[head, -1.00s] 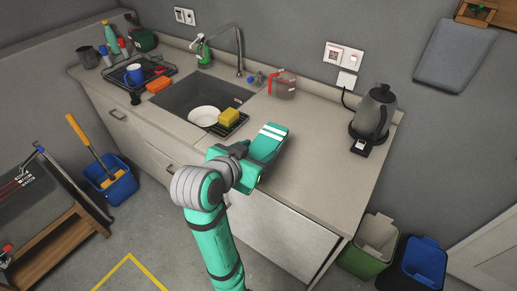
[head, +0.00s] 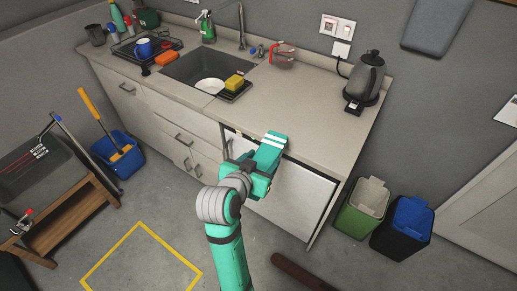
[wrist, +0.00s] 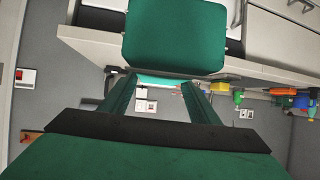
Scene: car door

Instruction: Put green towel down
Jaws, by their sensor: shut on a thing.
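The green towel (head: 268,156), folded flat with white stripes at its far end, is held by my gripper (head: 256,168) in the head view. My gripper is shut on the towel's near end. The towel is in the air around the front edge of the counter (head: 312,124); its exact height is hard to tell. In the wrist view, my two fingers (wrist: 160,88) reach to a dark green rounded panel (wrist: 175,38), which appears to be the towel's shaded face. The counter surface behind the towel is partly hidden.
The sink (head: 205,70) with a plate and yellow sponge (head: 234,82) is to the left. A kettle (head: 367,76) stands on the right of the counter. Green (head: 362,208) and black (head: 403,228) bins stand on the floor at right.

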